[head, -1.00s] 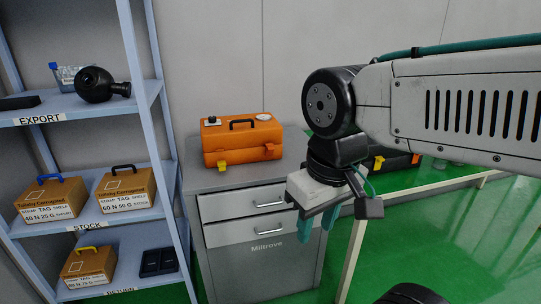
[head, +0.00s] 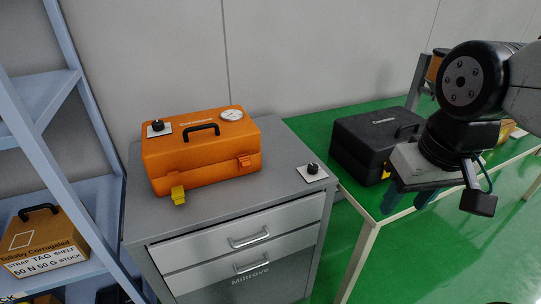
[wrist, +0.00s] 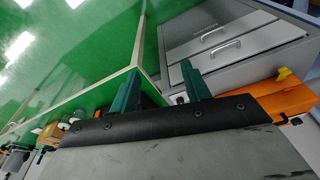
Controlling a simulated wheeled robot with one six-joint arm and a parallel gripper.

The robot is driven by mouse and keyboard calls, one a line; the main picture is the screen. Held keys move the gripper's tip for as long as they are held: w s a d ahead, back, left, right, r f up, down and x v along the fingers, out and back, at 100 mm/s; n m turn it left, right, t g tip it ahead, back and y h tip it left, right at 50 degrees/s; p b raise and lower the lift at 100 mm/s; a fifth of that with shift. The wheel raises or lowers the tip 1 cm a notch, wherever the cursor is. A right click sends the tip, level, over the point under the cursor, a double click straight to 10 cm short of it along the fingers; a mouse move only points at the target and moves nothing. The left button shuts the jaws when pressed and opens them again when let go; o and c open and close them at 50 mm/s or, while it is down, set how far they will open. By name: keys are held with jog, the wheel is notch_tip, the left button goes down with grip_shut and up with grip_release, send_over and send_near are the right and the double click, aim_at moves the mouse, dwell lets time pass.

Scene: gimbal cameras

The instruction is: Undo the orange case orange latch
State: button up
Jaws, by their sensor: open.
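The orange case (head: 205,155) sits closed on top of the grey drawer cabinet. Its front has a yellow latch (head: 178,194) at the left and an orange latch (head: 244,162) at the right. The orange latch lies against the case front. My gripper (head: 408,200) is open and empty, at the right of the head view, well apart from the case and in front of a black case. In the wrist view my gripper's two green fingers (wrist: 160,88) stand apart. The orange case (wrist: 270,105) shows there at the right, partly hidden by the gripper body.
A small plate with a black knob (head: 312,172) lies at the cabinet top's right edge. A black case (head: 372,140) sits on the green-topped table (head: 300,125). The grey cabinet (head: 225,240) has closed drawers. A shelf rack (head: 95,130) stands at the left.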

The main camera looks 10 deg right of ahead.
jog(key=w+a+f+t+y, duration=0.1)
jog(key=w+a+f+t, duration=0.15)
jog(key=w, duration=0.45)
jog(key=w+a+f+t, duration=0.1)
jog(key=w+a+f, duration=0.2)
jog(key=w, duration=0.4)
jog(key=n+t+y, duration=0.3)
jog(key=t, duration=0.8)
send_near(247, 166)
jog(key=w, duration=0.2)
jog(key=shift+w+d+f+g, duration=0.25)
jog(key=shift+w+d+f, duration=0.1)
jog(key=shift+s+a+f+t+y, duration=0.15)
jog(key=shift+s+a+t+y, duration=0.3)
jog(key=shift+t, duration=0.25)
jog(key=x, duration=0.7)
jog(key=shift+w, duration=0.25)
jog(key=c, duration=0.9)
